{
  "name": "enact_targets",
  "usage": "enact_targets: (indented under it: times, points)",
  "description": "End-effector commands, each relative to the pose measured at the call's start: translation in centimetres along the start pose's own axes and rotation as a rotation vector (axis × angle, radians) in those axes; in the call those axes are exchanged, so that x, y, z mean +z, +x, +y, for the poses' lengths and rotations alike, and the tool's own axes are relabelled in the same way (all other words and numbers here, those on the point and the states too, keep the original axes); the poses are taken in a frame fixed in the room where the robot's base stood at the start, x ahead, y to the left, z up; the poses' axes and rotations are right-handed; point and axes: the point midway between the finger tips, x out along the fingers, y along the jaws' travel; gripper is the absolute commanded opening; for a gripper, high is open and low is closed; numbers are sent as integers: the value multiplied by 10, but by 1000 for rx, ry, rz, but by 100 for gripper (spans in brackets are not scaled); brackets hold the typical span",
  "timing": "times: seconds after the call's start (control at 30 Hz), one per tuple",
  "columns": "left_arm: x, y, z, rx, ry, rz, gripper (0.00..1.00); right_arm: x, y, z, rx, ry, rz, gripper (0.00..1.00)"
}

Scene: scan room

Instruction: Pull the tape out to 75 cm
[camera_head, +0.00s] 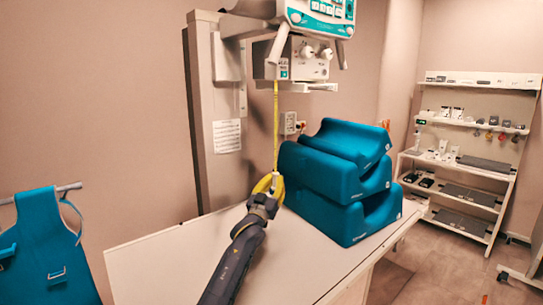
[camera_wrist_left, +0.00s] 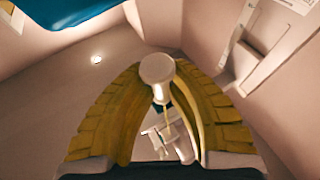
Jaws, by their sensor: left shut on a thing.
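The yellow tape (camera_head: 276,125) hangs in a straight vertical line from the grey-white tube housing (camera_head: 297,62) down to my left gripper. My left gripper (camera_head: 268,183), with yellow ribbed fingers, is shut on the tape's pale end piece just above the white table. In the left wrist view the fingers (camera_wrist_left: 158,75) close around this round white end piece (camera_wrist_left: 157,67). Beyond it a thin part of the tape runs toward the housing, which looks small there. The tape's markings are too small to read. My right gripper is not in view.
Stacked blue cushions (camera_head: 340,190) stand on the white table (camera_head: 150,255), close to the right of my left gripper. A grey column (camera_head: 215,120) stands behind. A blue apron (camera_head: 42,245) hangs at the left. Shelves (camera_head: 470,145) stand at the far right. The table's left part is clear.

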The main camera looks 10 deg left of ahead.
Motion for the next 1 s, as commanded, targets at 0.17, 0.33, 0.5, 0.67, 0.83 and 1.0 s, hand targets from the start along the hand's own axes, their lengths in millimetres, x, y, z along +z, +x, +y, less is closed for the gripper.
enact_targets:
  times: [0.17, 0.33, 0.5, 0.67, 0.83, 1.0]
  points:
    - [50, -19, 2, 2, -1, -10, 0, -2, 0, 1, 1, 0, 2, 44]
    - [77, -33, -5, -5, 3, -8, 0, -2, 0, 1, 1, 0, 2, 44]
    - [92, -42, -10, -11, 5, -6, 0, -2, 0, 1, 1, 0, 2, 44]
    - [98, -46, -13, -14, 7, -6, 0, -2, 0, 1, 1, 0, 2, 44]
    - [99, -46, -13, -14, 7, -5, 0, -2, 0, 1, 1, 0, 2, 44]
    - [98, -46, -13, -15, 7, -5, 0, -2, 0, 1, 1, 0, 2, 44]
